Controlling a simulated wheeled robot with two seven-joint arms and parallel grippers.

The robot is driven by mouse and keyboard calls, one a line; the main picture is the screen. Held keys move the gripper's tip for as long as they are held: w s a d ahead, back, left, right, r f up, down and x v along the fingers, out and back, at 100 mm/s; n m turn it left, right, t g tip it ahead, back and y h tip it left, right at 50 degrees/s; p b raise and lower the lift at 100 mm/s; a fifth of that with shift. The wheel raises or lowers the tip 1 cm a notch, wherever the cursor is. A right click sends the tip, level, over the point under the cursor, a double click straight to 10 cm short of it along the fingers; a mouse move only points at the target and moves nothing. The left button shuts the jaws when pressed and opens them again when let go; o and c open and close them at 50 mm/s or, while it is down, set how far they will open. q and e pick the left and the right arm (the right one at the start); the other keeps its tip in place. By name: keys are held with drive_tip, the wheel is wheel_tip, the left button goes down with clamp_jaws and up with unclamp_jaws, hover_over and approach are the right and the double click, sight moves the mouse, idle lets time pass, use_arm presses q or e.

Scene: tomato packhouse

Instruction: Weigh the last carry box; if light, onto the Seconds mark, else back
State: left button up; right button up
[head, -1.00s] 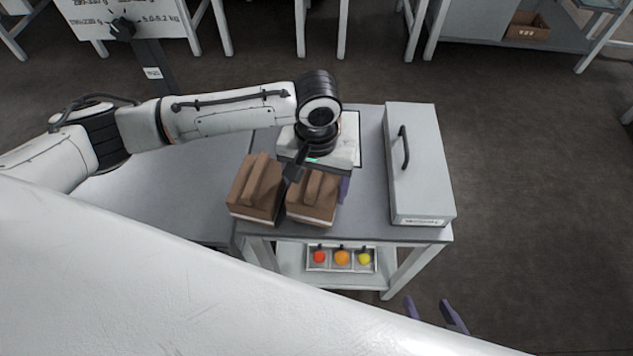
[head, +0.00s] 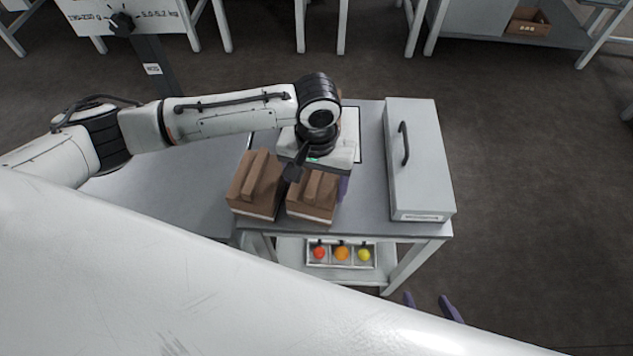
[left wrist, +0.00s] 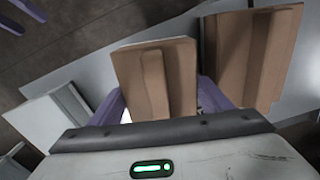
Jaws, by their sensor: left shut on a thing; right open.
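My left gripper (head: 315,192) is shut on a brown carry box (head: 312,208) with a raised ridge on top. In the left wrist view the purple fingers stand on both sides of this carry box (left wrist: 156,82). A second brown carry box (head: 256,190) stands close beside it on the left; it also shows in the left wrist view (left wrist: 247,55). I cannot tell whether the held box touches the surface below. My right gripper (head: 435,306) is open and empty at the bottom of the head view. A board with a weight range and a black knob (head: 121,22) stands at upper left.
A grey case with a black handle (head: 425,175) lies on the right of the grey table (head: 372,205). A black-outlined pale area (head: 351,122) is partly hidden behind my gripper. A tray (head: 340,265) with red, orange and yellow items sits on the lower shelf. The tabletop at left is bare.

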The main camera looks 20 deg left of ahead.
sight(317, 174)
use_arm(q)
drive_tip(key=shift+f, duration=0.15)
drive_tip(key=o, duration=1.4)
drive_tip(key=shift+c, duration=0.2)
drive_tip(key=c, duration=0.3)
wheel_tip(317, 174, up, 2)
drive_tip(key=p, duration=0.3)
drive_tip(key=shift+r+p, duration=0.5)
drive_tip(key=shift+p, duration=0.2)
wheel_tip(317, 174, up, 2)
drive_tip(key=p, duration=0.2)
drive_tip(key=shift+p, duration=0.3)
drive_tip(key=shift+r+p, duration=0.45)
drive_tip(key=shift+r, duration=0.5)
